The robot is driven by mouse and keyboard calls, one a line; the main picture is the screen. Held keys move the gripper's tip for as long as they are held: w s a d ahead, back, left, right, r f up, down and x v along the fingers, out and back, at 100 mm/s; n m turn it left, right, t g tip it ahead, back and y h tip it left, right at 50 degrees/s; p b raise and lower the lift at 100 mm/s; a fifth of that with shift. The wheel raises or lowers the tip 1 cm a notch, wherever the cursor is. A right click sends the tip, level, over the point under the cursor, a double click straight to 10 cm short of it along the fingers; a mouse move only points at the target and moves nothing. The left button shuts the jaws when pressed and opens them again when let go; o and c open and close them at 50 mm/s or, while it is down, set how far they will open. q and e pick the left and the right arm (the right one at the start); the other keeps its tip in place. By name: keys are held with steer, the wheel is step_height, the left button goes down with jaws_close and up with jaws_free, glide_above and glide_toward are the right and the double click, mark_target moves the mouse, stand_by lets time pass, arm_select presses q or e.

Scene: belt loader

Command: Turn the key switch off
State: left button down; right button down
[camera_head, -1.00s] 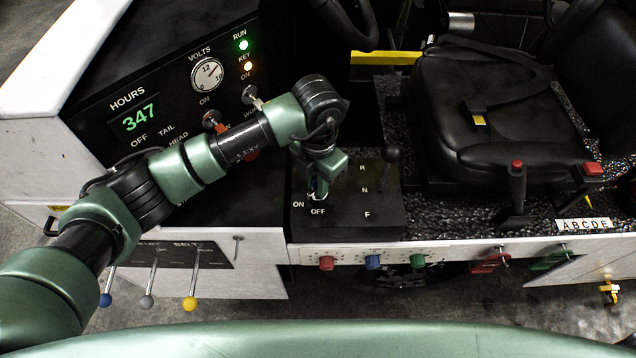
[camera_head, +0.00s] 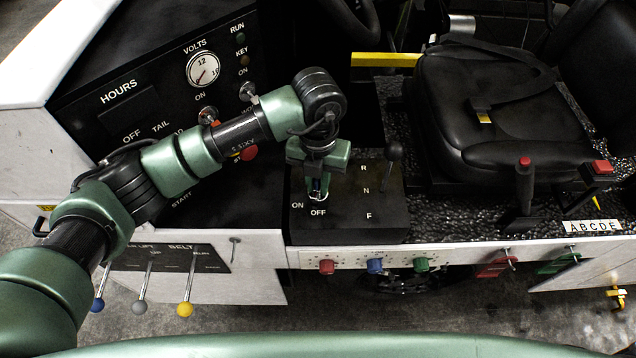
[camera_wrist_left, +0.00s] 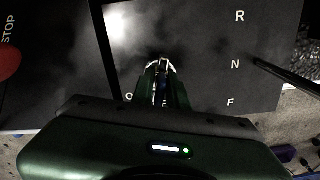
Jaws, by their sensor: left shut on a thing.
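The key switch (camera_head: 318,197) sits on the black console box (camera_head: 350,228), beside the white ON and OFF labels. My left gripper (camera_head: 318,190) points down over it and is shut on the key, which is mostly hidden between the fingers. In the left wrist view the fingertips (camera_wrist_left: 161,66) close together over the dark box top. The RUN light (camera_head: 240,38) and the KEY ON light (camera_head: 244,60) are both dark. The HOURS display (camera_head: 128,122) is blank, and the VOLTS needle points low. My right gripper is not in view.
A black shift lever (camera_head: 392,155) stands right of the gripper, by the R, N, F marks. A red stop button (camera_head: 249,153) lies to the left, partly behind my arm. The black seat (camera_head: 500,110) is at the right. Red, blue and green knobs line the lower panel.

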arm_select(q)
steer(key=shift+w+r+n+b, duration=0.1)
steer(key=shift+n+b, duration=0.3)
steer(key=shift+n, duration=1.3)
steer(key=c, duration=1.4)
jaws_free()
step_height(320, 180, up, 7)
steer(key=shift+f+b, duration=0.1)
steer(key=shift+b, duration=0.95)
steer(key=shift+r, duration=0.5)
